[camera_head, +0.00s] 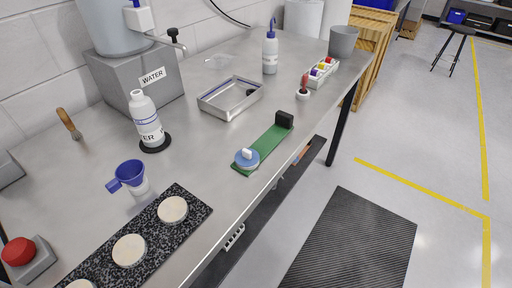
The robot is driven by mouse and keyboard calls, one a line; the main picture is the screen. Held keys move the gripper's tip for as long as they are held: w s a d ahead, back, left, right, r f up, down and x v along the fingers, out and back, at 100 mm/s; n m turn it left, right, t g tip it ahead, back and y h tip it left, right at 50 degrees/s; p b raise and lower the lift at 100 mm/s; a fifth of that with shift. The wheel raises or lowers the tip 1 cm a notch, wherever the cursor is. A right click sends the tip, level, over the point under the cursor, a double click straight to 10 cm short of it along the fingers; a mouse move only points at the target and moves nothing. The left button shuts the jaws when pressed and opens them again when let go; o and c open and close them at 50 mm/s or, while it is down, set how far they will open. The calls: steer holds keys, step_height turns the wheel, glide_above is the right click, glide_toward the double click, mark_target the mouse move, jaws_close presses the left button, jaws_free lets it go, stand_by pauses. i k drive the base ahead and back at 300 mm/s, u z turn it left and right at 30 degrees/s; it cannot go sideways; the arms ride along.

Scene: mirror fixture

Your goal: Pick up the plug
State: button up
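I cannot tell for certain which thing is the plug. A small dark piece (250,93) lies inside the shallow metal tray (217,114) and may be a plug; its shape is too small to make out. A green strip (264,145) lies near the table's front edge. It carries a blue round piece with a white block (247,157) at its near end and a black block (284,119) at its far end. A small red-topped piece with a white base (303,88) stands upright right of the tray. My gripper is not in view.
A blue-capped bottle (270,53) and a box of coloured items (322,72) are farther back. The table (185,165) is bare between them.

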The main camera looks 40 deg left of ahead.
mark_target(305, 76)
steer(key=i, duration=3.55)
steer(key=u, duration=4.75)
